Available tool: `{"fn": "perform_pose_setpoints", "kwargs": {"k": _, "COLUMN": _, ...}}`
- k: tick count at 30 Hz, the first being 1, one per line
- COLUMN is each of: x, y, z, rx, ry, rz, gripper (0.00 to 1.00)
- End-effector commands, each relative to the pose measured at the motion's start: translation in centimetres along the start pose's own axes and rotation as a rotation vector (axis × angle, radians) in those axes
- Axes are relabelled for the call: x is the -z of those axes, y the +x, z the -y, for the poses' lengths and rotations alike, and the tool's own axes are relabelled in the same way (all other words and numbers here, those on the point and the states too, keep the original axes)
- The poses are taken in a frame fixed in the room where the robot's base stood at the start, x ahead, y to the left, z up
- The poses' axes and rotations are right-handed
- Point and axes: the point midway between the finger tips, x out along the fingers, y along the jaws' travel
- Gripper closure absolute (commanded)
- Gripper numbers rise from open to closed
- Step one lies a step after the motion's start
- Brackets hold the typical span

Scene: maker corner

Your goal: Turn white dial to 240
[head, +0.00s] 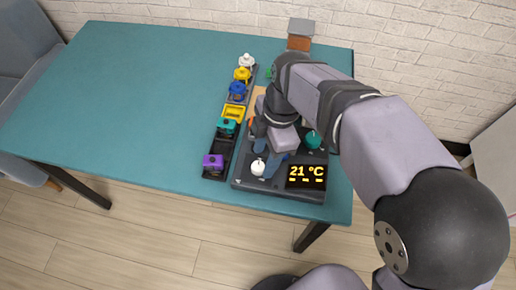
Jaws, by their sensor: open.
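The white dial (257,168) sits near the front left of a dark panel (240,184) on the table. A display (306,176) at the panel's front right reads "21 °C" in yellow. My gripper (265,158) is open, pointing down over the panel with its bluish fingers close beside the white dial. I cannot tell whether a finger touches the dial. A teal knob (313,140) stands on the panel to the right of my gripper. My arm hides much of the panel's back and middle.
A dark rail left of the panel carries white (246,61), yellow (242,74), blue (237,90), teal (227,126) and purple (212,162) parts. A small brick-coloured box (299,42) stands at the back edge. The teal table (130,95) is clear at left.

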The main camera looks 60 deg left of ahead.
Motion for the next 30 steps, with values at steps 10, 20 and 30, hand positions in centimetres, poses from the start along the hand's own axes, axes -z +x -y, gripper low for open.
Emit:
{"fn": "perform_pose_setpoints", "kwargs": {"k": 10, "x": 1.4, "y": -1.2, "z": -1.6, "rx": -0.006, "ry": -0.287, "rz": 0.181, "gripper": 0.52}}
{"fn": "perform_pose_setpoints", "kwargs": {"k": 20, "x": 1.1, "y": 0.3, "z": -1.6, "rx": -0.003, "ry": -0.288, "rz": 0.182, "gripper": 0.52}}
{"fn": "perform_pose_setpoints", "kwargs": {"k": 30, "x": 0.4, "y": 4.5, "z": -1.8, "rx": -0.004, "ry": -0.286, "rz": 0.181, "gripper": 0.52}}
